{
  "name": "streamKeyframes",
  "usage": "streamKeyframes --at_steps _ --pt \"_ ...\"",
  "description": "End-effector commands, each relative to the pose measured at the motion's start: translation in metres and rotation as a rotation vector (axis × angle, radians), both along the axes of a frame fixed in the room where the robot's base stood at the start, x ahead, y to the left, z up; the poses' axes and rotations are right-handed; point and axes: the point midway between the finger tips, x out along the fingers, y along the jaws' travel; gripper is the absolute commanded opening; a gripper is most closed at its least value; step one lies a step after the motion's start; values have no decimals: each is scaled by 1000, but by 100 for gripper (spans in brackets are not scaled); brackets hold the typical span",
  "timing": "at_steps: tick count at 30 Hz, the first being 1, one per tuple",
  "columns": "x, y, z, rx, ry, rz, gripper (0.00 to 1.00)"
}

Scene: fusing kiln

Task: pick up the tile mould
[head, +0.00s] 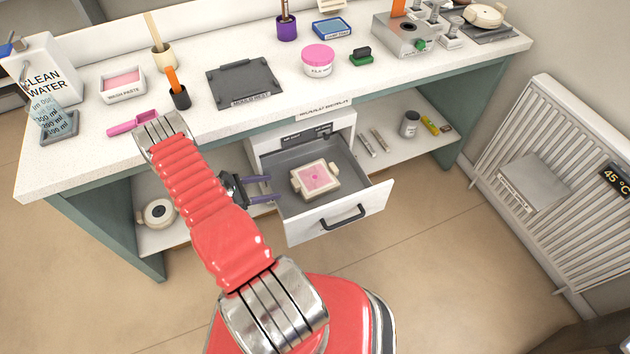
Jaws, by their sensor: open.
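The tile mould appears to be the cream, square-bodied piece (300,186) with small side lugs and a pink patterned face. It lies flat in the open grey-lined drawer (345,208) under the bench, with clear floor around it. My gripper (271,188) is at the drawer's left side, with its two purple fingers apart and pointing right toward the mould. The fingers are empty and a gap separates them from the mould. I cannot tell their exact height over the drawer wall.
The white drawer front has a dark handle (343,217). The benchtop above holds a grey board (244,82), a pink-lidded jar (318,61), a wash-paste tub (122,84) and tools. A round cream piece (158,213) sits on the lower shelf. A white radiator (560,160) stands right.

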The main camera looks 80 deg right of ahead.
Motion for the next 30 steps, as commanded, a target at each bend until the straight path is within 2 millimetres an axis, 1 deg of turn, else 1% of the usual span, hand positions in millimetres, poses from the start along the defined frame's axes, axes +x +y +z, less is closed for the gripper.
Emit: streamKeyframes --at_steps 1,3,7,22,26,30 --pt "-7 -4 -4 1 0 -2 61" --pt "-16 -9 -7 1 -1 -3 61" --pt "-27 -17 -13 0 0 -2 61" --pt "-34 -22 -17 0 0 -1 61" --pt "-46 -27 -22 0 0 -3 61" --pt "-61 -36 -29 1 -1 -3 61"
